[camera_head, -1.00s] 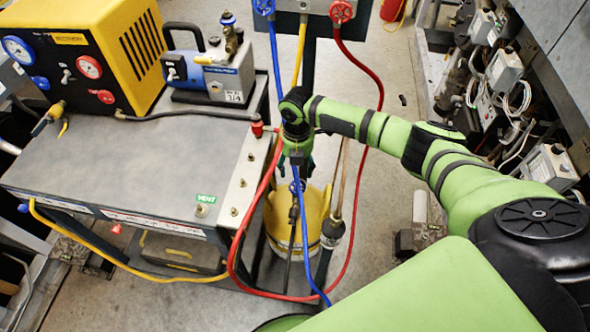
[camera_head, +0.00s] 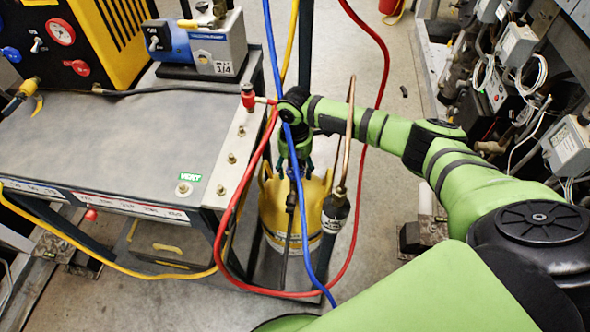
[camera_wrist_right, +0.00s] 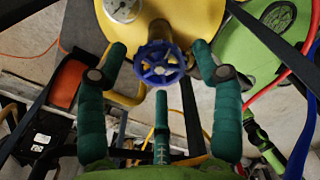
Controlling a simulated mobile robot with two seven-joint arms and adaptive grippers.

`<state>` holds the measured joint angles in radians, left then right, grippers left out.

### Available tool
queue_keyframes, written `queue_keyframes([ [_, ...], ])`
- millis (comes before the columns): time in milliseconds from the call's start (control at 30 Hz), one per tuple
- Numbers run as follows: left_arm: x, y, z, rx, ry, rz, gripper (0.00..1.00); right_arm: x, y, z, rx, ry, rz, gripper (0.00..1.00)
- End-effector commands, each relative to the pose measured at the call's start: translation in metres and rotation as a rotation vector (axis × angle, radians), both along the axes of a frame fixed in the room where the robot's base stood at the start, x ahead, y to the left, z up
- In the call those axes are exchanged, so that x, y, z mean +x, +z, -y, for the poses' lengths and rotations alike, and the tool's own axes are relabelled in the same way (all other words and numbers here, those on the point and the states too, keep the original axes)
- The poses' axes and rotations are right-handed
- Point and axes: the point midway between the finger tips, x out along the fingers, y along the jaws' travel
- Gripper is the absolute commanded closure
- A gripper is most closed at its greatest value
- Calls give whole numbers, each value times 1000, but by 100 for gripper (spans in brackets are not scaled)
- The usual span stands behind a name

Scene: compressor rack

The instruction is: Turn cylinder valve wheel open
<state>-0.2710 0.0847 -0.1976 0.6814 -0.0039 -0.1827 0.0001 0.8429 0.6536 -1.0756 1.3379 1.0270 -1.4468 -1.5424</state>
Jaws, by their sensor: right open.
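The blue valve wheel (camera_wrist_right: 160,62) is in the middle of the right wrist view, on top of the yellow cylinder (camera_wrist_right: 190,18). My right gripper (camera_wrist_right: 160,49) is open, with one green finger left of the wheel and one right of it. Both fingers look apart from the wheel. A third green part points at the wheel from below. The wheel is hidden there behind the gripper and hoses. My left gripper is in neither view.
Red (camera_head: 226,222) and blue (camera_head: 312,262) hoses hang close around the cylinder and my right wrist. A copper pipe with a black fitting (camera_head: 335,215) stands right of the cylinder. The grey bench (camera_head: 120,140) is at left. A pressure gauge (camera_wrist_right: 122,8) sits near the wheel.

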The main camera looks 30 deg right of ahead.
Motion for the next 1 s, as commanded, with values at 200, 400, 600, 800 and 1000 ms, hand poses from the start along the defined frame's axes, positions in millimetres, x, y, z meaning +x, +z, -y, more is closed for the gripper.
queue_keyframes([
  [200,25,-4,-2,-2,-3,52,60,0,-2,0,0,-348,1,33],
  [400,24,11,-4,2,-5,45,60,0,4,0,0,-479,0,33],
  [600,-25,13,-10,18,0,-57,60,-1,4,0,0,-579,-1,33],
  [800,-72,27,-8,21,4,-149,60,-1,6,0,0,-724,-3,33],
  [1000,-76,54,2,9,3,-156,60,-1,6,-1,-1,-999,-4,33],
])
